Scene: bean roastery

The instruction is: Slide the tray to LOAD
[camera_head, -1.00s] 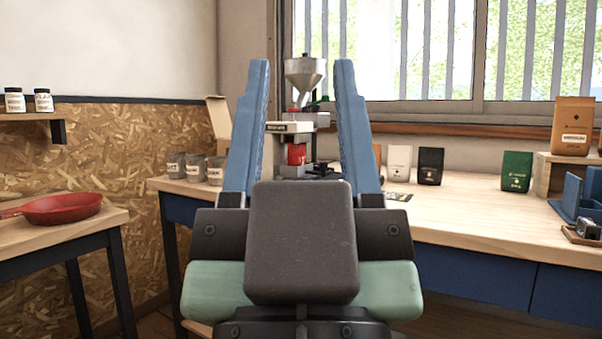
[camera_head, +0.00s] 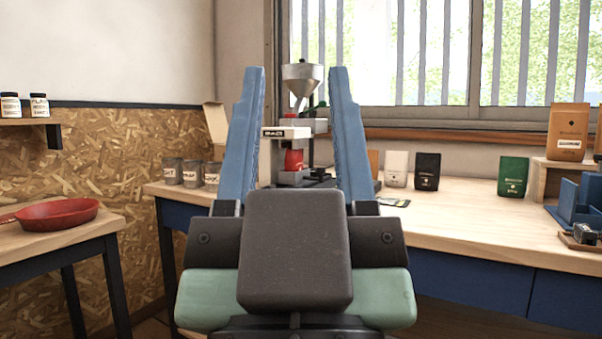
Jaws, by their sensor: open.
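My gripper (camera_head: 297,75) is in the middle of the view, its two blue fingers standing wide apart with nothing between them that they touch. Behind and between the fingers, on the far workbench, stands a grey machine (camera_head: 288,133) with a metal hopper (camera_head: 301,84) on top and a red part (camera_head: 294,161) low in it. The label on the machine is too small to read. I cannot make out a tray or a LOAD mark; the fingers and palm hide part of the bench around the machine.
The wooden workbench (camera_head: 462,218) runs along the window wall. White (camera_head: 396,169), black (camera_head: 427,171) and green (camera_head: 513,176) bags stand to the right, a brown bag (camera_head: 567,132) on a box, and a blue holder (camera_head: 572,208). Labelled jars (camera_head: 192,174) stand left. A red pan (camera_head: 57,213) lies on the left table.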

